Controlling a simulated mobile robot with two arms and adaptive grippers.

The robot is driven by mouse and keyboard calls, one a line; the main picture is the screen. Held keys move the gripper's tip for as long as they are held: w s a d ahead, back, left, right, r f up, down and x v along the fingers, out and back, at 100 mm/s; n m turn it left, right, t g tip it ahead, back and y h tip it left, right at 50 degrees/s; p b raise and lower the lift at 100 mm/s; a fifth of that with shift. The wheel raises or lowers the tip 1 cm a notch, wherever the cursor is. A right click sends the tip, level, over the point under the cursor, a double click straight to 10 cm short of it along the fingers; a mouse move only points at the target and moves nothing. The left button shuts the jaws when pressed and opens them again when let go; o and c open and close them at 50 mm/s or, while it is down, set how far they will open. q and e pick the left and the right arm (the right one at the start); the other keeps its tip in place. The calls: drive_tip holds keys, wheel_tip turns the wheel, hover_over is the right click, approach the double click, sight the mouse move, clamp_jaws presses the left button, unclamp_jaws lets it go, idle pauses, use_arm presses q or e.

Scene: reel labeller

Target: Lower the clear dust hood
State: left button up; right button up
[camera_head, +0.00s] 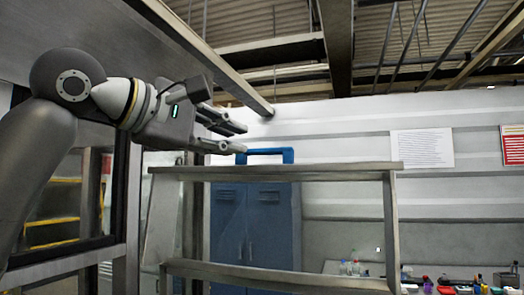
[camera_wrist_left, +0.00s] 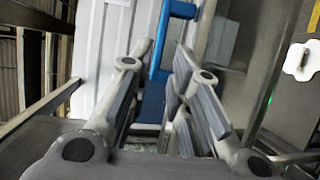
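The clear dust hood (camera_head: 330,172) stands raised, a grey metal frame with a see-through panel. A blue handle (camera_head: 268,152) sits on its top bar. My left gripper (camera_head: 242,138) is open and empty, just left of the handle, with its fingers pointing right towards it. In the left wrist view, the blue handle (camera_wrist_left: 158,72) shows between and beyond the two spread fingers of the left gripper (camera_wrist_left: 165,55). I cannot tell whether a fingertip touches the handle. My right gripper is not in view.
A blue cabinet (camera_head: 255,225) shows behind the hood panel. A bench at the lower right holds small bottles (camera_head: 352,268) and coloured items. Dark frame posts (camera_head: 125,200) stand at the left, near my left arm. A sloping beam (camera_head: 215,60) passes above the gripper.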

sight(260, 150)
use_arm(q)
drive_tip(key=p+x, duration=0.4)
drive_tip(key=x, duration=0.6)
drive_tip(key=shift+a+p, duration=0.1)
drive_tip(key=shift+p, duration=0.3)
drive_tip(key=shift+c, duration=1.8)
clamp_jaws()
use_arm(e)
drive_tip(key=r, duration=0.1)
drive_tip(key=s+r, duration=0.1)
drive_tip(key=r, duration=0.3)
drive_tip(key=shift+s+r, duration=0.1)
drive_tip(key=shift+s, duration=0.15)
